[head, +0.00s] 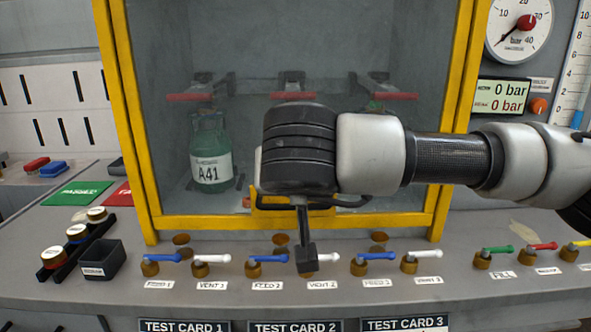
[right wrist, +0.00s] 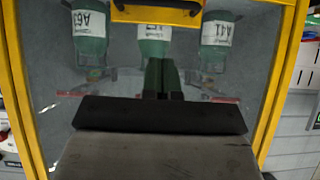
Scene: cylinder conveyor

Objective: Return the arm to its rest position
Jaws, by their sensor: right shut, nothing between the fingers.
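My right arm reaches in from the right edge of the head view, across the front of the yellow-framed cabinet. My right gripper (head: 306,258) points down, shut and empty, in front of the vent 2 valve (head: 327,258) with its white lever, partly hiding it. I cannot tell whether it touches the valve. In the right wrist view the shut fingers (right wrist: 160,78) show dark against the cabinet glass. My left gripper is in neither view.
The cabinet's yellow frame (head: 133,130) stands close behind my arm; a green cylinder A41 (head: 210,155) is inside. The wrist view shows several cylinders, including A63 (right wrist: 90,28). Blue- and white-levered valves (head: 365,262) line the counter. A black bin (head: 100,261) is at left.

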